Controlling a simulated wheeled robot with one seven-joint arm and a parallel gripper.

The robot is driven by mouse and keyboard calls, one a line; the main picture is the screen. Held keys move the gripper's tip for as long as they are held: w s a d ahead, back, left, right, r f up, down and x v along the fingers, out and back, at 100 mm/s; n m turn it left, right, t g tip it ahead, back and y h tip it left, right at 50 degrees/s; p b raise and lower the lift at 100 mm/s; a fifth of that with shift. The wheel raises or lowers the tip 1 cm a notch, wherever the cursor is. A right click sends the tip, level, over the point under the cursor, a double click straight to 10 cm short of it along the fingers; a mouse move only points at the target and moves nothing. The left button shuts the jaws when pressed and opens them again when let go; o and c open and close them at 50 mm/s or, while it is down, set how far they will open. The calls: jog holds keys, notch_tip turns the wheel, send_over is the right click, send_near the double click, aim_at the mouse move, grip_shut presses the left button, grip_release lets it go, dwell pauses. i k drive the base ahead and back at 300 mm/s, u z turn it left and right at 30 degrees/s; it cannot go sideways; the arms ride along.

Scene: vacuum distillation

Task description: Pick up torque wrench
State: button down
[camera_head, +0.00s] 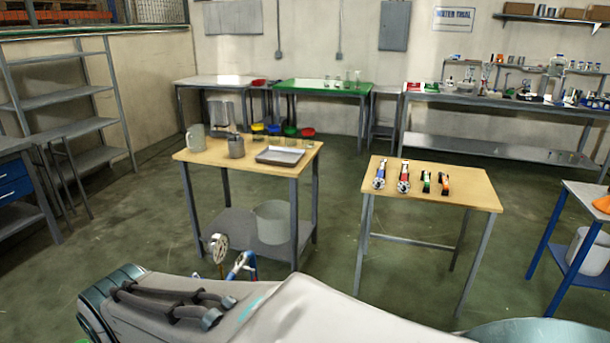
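Several tools lie side by side on the wooden-topped table (465,197) at right of centre. A blue tool (379,175) and a red tool (404,177) are the longer pair, with silvery round ends toward me. Two shorter dark tools with orange and green marks (426,182) and with orange marks (444,184) lie to their right. The tools are too small to tell for sure which is a torque wrench. I see no gripper near the tools, and none shows clearly anywhere in the view.
A second wooden-topped table (215,156) at left holds a beige jug (196,137), a grey pot (236,147) and a metal tray (280,156). A pressure gauge (218,247) stands in front. Green floor lies open between the tables. A blue-framed table (548,240) stands at right.

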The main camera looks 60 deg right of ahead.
aim_at(383, 162)
jog(key=k, duration=0.35)
jog(key=z, duration=3.5)
jog(key=k, duration=1)
jog(key=u, duration=0.9)
jog(key=i, duration=2.7)
jog(key=z, duration=0.25)
